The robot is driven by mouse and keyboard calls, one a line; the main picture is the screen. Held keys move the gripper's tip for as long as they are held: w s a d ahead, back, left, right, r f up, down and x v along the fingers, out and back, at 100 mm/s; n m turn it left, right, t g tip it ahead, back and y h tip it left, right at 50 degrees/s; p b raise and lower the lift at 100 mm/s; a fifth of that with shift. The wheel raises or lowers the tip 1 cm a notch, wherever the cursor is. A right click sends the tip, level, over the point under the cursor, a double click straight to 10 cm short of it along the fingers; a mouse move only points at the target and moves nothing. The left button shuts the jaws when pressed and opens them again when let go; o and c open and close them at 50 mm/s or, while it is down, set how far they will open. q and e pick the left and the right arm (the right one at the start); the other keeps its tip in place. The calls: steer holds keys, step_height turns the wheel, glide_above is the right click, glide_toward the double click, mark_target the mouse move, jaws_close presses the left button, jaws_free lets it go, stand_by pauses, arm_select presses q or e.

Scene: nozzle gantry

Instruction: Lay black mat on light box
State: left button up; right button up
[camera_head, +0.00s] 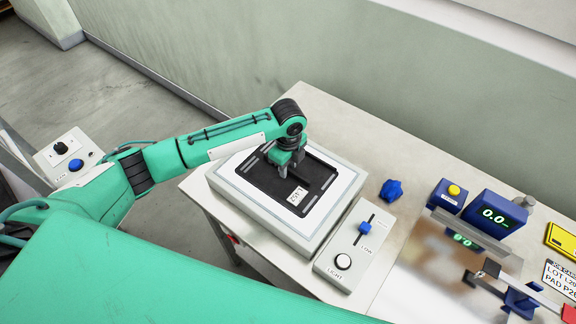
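The black mat (316,179) is a flat dark rectangle with grey marks and a white label. It lies over the bright top of the light box (337,216), within its pale border; whether it rests fully flat cannot be told. My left gripper (284,168) points down over the mat near its middle, its fingertips at or just above the surface. The fingers are small and dark here, so their opening and any grip on the mat cannot be made out. My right gripper is out of view.
A blue knob-like piece (391,190) lies to the right. A blue unit with a 0.0 display (494,216) and a reflective plate stand further right. The table behind the box is clear.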

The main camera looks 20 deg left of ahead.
arm_select(q)
step_height(320, 180, up, 12)
steer(key=b, duration=0.3)
steer(key=shift+b, duration=0.3)
steer(key=shift+f, duration=0.1)
